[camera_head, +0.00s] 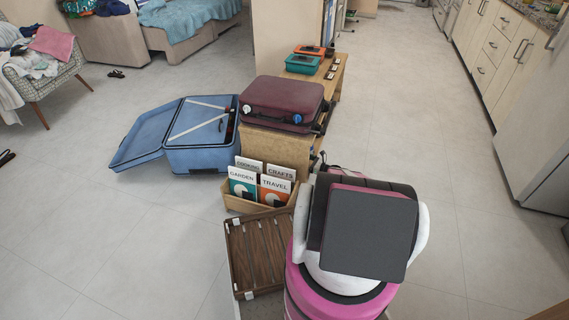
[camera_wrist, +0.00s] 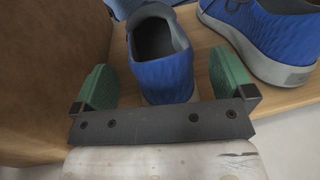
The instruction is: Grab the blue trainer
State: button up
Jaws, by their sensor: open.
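A blue trainer (camera_wrist: 163,76) shows in the wrist view, heel toward me, with a dark opening and a pale sole. A second blue trainer (camera_wrist: 262,34) with a grey-white sole lies to its right. Both rest on a wooden surface (camera_wrist: 207,40). My gripper (camera_wrist: 163,85) is open, its green finger pads on either side of the heel of the first trainer. I cannot tell whether the pads touch it. In the head view my own arm covers this spot, and neither trainer nor my gripper's fingers can be seen there.
A brown wooden panel (camera_wrist: 45,70) stands close on the left in the wrist view. A maroon suitcase (camera_head: 283,102) sits on a wooden unit, with an open blue suitcase (camera_head: 200,135) on its left. A book box (camera_head: 259,192) and slatted rack (camera_head: 258,250) stand nearby. Floor to the right is clear.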

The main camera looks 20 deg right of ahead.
jog(key=shift+x, duration=1.5)
jog(key=shift+f, duration=0.1)
jog(key=c, duration=1.1)
jog(key=shift+c, duration=0.2)
